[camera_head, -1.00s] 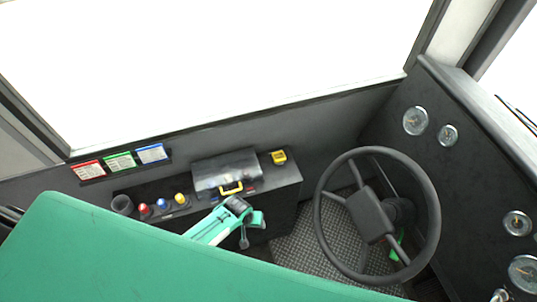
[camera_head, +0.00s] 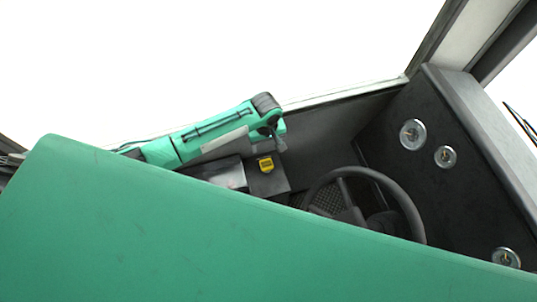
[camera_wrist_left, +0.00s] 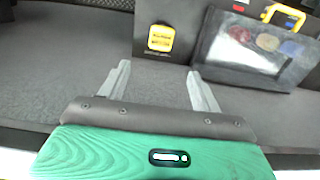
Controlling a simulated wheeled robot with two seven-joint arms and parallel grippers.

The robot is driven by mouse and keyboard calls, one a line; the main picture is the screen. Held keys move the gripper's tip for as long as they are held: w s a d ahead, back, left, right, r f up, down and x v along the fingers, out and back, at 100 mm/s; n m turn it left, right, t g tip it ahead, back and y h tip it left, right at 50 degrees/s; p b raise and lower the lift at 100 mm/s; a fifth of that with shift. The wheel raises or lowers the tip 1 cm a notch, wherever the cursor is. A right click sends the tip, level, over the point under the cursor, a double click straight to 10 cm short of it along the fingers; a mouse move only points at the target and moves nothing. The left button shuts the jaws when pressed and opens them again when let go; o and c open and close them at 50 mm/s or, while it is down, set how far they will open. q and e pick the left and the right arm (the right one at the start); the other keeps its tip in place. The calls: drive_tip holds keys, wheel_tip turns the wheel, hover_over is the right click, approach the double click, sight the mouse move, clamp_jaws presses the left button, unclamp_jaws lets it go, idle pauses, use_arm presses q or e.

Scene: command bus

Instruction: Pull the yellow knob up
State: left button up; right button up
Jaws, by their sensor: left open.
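The round yellow knob that stood in the row on the side console is not visible now; my arm and the green panel cover that part of the head view. A square yellow fitting (camera_head: 266,164) sits on the console; it also shows in the wrist view (camera_wrist_left: 160,38). My left gripper (camera_head: 277,138) is raised above the console, just above the yellow fitting in the head view. In the wrist view its two fingers (camera_wrist_left: 158,68) are apart with nothing between them, below the fitting in the picture. My right gripper is not in view.
A clear-lidded box (camera_wrist_left: 246,50) with a yellow handle (camera_wrist_left: 285,15) and red and blue buttons inside is on the console. The steering wheel (camera_head: 372,174) and gauges (camera_head: 412,134) are to the right. A large green panel (camera_head: 200,225) fills the foreground.

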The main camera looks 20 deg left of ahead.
use_arm(q)
drive_tip(key=p, duration=0.1)
hover_over(266, 164)
wheel_tip(266, 164, down, 5)
drive_tip(key=shift+d+f, duration=0.1)
drive_tip(key=shift+f, duration=0.1)
wheel_tip(266, 164, down, 6)
drive_tip(key=shift+f, duration=0.4)
drive_tip(key=shift+f+p, duration=0.3)
drive_tip(key=shift+f, duration=0.05)
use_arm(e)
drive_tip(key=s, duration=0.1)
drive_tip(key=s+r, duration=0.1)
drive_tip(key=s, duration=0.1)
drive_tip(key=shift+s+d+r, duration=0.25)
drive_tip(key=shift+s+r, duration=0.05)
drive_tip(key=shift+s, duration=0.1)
